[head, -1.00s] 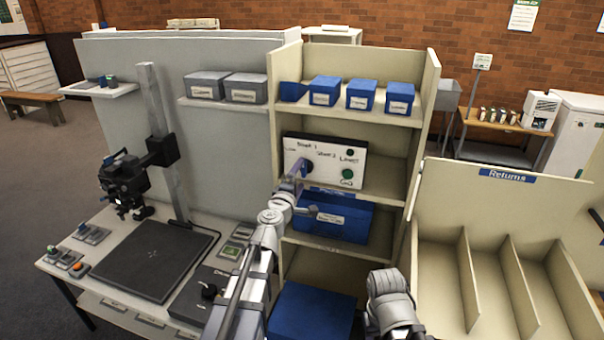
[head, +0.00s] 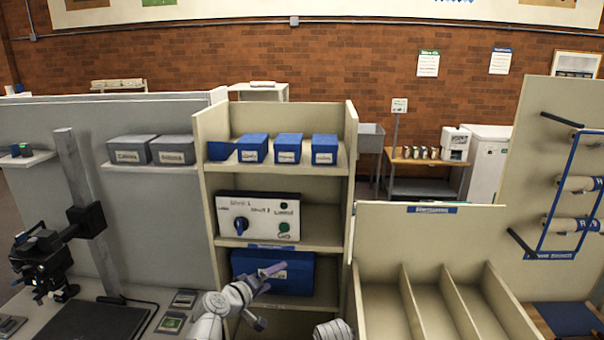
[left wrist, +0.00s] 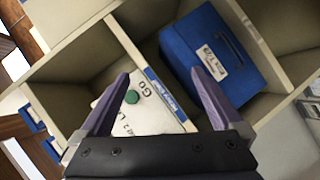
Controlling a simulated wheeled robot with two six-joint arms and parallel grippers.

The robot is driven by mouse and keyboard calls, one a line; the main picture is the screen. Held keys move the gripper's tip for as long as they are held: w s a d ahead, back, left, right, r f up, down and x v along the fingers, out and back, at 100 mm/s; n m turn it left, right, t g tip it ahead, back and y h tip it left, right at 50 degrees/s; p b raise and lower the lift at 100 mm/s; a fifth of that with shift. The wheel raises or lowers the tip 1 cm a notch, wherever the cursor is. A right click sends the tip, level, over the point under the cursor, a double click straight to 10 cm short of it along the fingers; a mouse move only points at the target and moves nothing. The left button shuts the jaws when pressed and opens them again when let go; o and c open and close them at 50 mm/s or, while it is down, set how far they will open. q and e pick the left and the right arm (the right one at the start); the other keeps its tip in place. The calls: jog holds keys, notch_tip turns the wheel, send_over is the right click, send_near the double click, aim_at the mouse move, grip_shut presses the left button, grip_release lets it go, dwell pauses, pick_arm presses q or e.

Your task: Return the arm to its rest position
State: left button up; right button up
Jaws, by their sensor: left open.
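My left gripper (head: 266,282) is in front of the shelf unit, at the height of the blue box in the lower compartment. Its two purple fingers are spread with nothing between them, as the left wrist view (left wrist: 158,88) also shows. The white control panel (head: 262,207) with a blue knob (head: 241,226) and green buttons stands in the compartment above, apart from the gripper. The blue box (head: 300,276) is partly hidden by the gripper; it also shows in the left wrist view (left wrist: 200,62). Part of my right arm shows at the bottom edge; its gripper is out of view.
The shelf unit (head: 351,175) has blue boxes on top. A copy stand (head: 75,180) stands on the table at left. A divided returns bin (head: 400,230) is at right, with a roll rack (head: 570,200) beyond it.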

pick_arm(q)
jog(key=s+d+f+m+g+y, duration=0.1)
jog(key=s+f+m+g+y, duration=0.1)
jog(key=s+f+m+g, duration=0.65)
jog(key=s+a+f+g+y, duration=0.4)
jog(key=s+a+f+y, duration=0.15)
jog(key=s, duration=0.45)
jog(key=s+d+m, duration=0.2)
jog(key=s+d, duration=0.3)
jog(key=d, duration=0.5)
jog(key=shift+s+f, duration=0.3)
jog(key=shift+s, duration=0.05)
jog(key=shift+m, duration=0.25)
